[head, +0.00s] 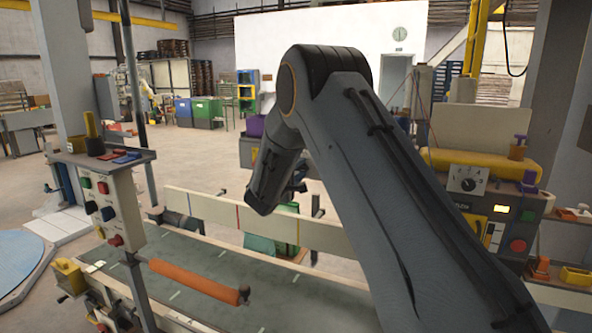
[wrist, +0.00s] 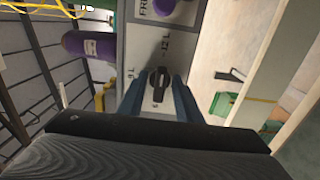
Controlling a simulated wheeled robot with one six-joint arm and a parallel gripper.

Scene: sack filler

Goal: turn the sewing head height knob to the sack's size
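In the wrist view, a black knob (wrist: 158,86) sits on a pale panel (wrist: 143,45) with small marks around it. The knob's bar points roughly up and down in the picture. My gripper (wrist: 160,88) is open, with one blue-grey finger on either side of the knob. A strip of panel shows between each finger and the knob; I cannot tell how near the tips are in depth. In the head view my arm hides this spot and the fingers do not show clearly. A white dial with a dark knob (head: 468,185) shows on a machine at the right; I cannot tell if it is the same knob.
A purple knob (wrist: 160,6) and a purple cylinder (wrist: 88,45) are near the panel. A button box (head: 108,205) stands left. Open floor lies behind.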

